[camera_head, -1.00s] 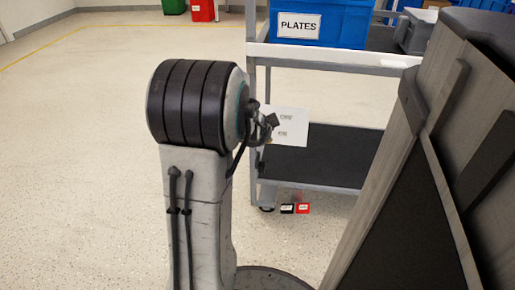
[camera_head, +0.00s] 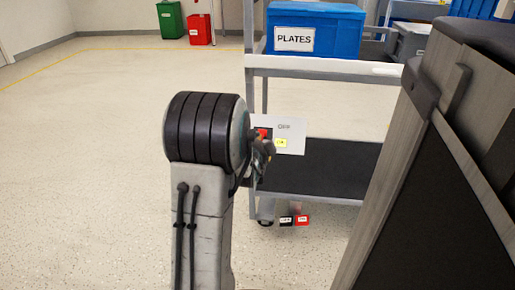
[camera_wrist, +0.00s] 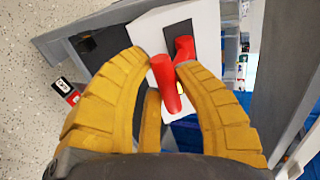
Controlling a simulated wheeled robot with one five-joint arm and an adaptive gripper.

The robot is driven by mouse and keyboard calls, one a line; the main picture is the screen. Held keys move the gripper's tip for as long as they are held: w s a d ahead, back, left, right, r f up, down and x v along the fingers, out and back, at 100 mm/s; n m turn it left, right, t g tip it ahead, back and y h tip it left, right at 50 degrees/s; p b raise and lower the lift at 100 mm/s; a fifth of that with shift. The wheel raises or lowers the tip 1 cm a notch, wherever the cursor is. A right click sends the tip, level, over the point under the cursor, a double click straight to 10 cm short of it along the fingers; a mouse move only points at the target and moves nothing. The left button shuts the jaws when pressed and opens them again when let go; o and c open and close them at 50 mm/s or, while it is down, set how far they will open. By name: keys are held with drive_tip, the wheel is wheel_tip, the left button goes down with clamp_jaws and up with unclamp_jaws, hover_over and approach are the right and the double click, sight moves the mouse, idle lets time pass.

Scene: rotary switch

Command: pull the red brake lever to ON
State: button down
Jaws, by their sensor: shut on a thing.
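The red brake lever (camera_wrist: 165,86) shows in the wrist view with its handle between the yellow fingers of my gripper (camera_wrist: 163,62), which is shut on it. Its red base (camera_wrist: 185,47) sits on a dark plate on the white panel. In the head view, a red part of the lever (camera_head: 264,133) shows at the left of the white panel (camera_head: 293,135), beside my gripper (camera_head: 265,152). The panel carries an OFF label and, below it, a yellow label (camera_head: 281,142). My arm hides the panel's left side and most of the lever.
A grey cart (camera_head: 330,67) stands behind the panel and bears a blue PLATES bin (camera_head: 335,35). Small black and red labelled items (camera_head: 303,220) are near the cart's foot. Open floor lies at left, with green (camera_head: 170,20) and red (camera_head: 200,30) bins far back.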

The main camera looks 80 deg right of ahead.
drive_tip(key=shift+w+f, duration=0.1)
drive_tip(key=shift+f, duration=0.1)
drive_tip(key=c, duration=1.3)
unclamp_jaws()
drive_tip(key=o, duration=0.5)
drive_tip(key=shift+r, duration=0.1)
drive_tip(key=shift+o, duration=0.2)
drive_tip(key=shift+r, duration=0.1)
drive_tip(key=v, duration=1.2)
drive_tip(key=shift+w, duration=0.1)
